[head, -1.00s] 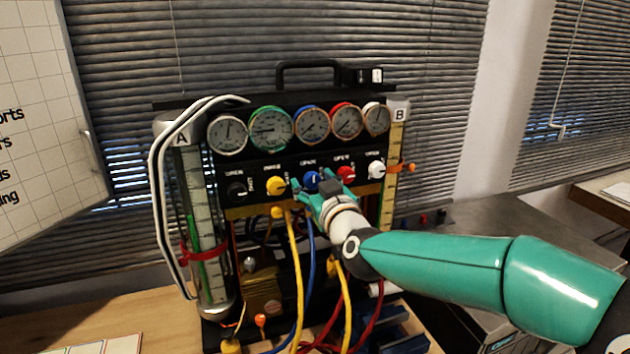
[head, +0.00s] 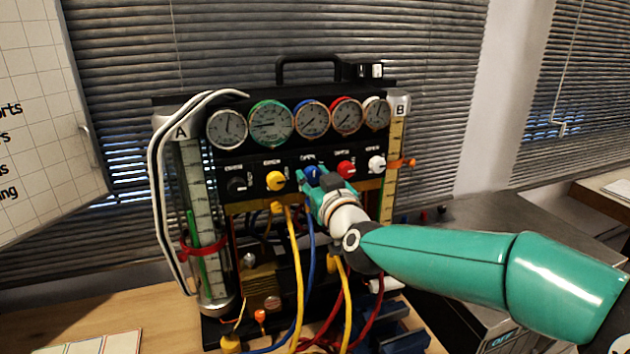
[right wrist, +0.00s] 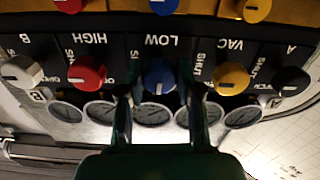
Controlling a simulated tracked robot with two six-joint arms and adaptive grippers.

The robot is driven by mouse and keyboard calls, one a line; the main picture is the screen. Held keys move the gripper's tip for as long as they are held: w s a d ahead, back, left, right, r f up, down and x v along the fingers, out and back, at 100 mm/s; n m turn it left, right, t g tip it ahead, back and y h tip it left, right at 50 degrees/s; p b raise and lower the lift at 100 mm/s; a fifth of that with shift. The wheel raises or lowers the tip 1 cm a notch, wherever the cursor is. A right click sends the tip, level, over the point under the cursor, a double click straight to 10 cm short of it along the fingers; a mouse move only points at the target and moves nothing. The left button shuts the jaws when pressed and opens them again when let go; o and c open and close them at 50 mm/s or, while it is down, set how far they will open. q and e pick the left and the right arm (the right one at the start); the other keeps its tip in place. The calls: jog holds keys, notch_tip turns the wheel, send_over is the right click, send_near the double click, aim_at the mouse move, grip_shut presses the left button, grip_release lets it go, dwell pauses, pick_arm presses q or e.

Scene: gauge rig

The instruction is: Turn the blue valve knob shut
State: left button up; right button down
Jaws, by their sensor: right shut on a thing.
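The blue valve knob (head: 311,173) sits in the middle of the row of knobs on the black gauge panel, under the blue-rimmed gauge (head: 312,119). In the head view it is partly covered by my right gripper (head: 318,180). In the right wrist view, which is upside down, the blue knob (right wrist: 160,76) lies between the two fingers of my right gripper (right wrist: 160,95), below the word LOW. The fingers are closed in on its sides; their exact contact is hard to see. My left gripper is not in view.
The yellow knob (head: 274,181) and the red knob (head: 346,169) flank the blue one closely. A black knob (head: 237,187) and a white knob (head: 376,163) are at the row's ends. Yellow, blue and red hoses hang below the panel. White tubes (head: 160,165) arch at the left.

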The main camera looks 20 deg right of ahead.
jog(key=m+b, duration=0.2)
jog(key=m, duration=0.1)
jog(key=shift+f, duration=0.15)
jog(key=m+b, duration=0.2)
jog(key=m, duration=0.2)
jog(key=shift+b, duration=0.4)
jog(key=m+b, duration=0.2)
jog(key=m, duration=0.4)
jog(key=shift+m+b, duration=0.85)
jog(key=shift+m, duration=1.25)
jog(key=shift+f, duration=0.1)
jog(key=c, duration=0.8)
grip_release()
jog(key=shift+d, duration=0.1)
jog(key=shift+o, duration=0.2)
jog(key=shift+r, duration=0.2)
jog(key=shift+s, duration=0.1)
